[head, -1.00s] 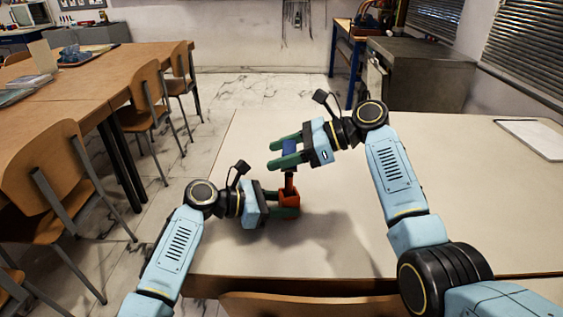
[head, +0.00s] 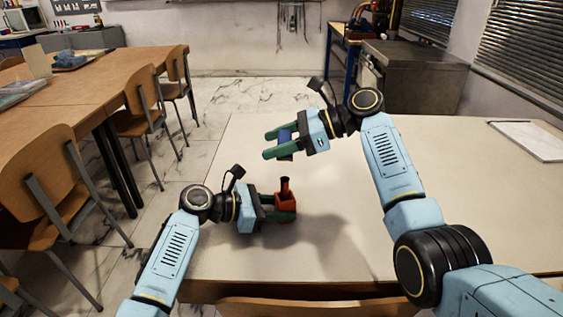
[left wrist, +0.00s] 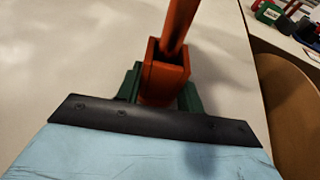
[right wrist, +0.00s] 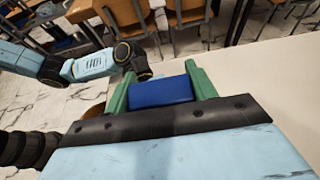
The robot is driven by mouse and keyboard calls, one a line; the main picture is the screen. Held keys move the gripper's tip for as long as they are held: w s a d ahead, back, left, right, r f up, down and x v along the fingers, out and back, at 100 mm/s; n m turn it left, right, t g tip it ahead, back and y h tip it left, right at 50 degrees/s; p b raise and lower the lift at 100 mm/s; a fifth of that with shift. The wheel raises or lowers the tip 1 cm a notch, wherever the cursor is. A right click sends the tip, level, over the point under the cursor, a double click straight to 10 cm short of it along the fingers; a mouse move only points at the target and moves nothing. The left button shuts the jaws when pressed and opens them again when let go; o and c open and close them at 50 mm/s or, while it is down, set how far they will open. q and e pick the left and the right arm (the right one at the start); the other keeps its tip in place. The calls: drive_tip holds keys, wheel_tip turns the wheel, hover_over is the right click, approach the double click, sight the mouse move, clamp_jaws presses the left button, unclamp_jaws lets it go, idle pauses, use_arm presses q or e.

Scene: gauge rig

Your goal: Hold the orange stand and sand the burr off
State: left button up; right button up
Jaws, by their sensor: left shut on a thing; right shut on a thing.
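The orange stand (head: 286,203) is on the table's left part, with a post (head: 285,187) rising from its square socket. The post's upper end looks dark; I cannot make out a burr. My left gripper (head: 291,208) is shut on the stand's base from the left. The left wrist view shows the stand (left wrist: 165,75) between the green fingers, its post top out of frame. My right gripper (head: 267,146) is shut on a blue block (right wrist: 160,93), which also shows in the head view (head: 286,134). It is above and apart from the post.
The pale table (head: 420,180) is clear to the right, apart from a white tray-like sheet (head: 527,138) at its far right. A chair back (head: 370,306) stands at the near edge. Wooden chairs (head: 55,165) and another table are at left.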

sight(289, 160)
drive_tip(key=shift+s, duration=1.4)
drive_tip(key=shift+f, duration=1.85)
drive_tip(key=shift+f, duration=0.65)
drive_tip(key=shift+w, duration=0.1)
drive_tip(key=shift+w+f, duration=0.1)
drive_tip(key=shift+w, duration=0.6)
drive_tip(key=shift+s+f, duration=0.1)
drive_tip(key=shift+s, duration=0.05)
drive_tip(key=shift+s+f, duration=0.1)
drive_tip(key=shift+s, duration=1.45)
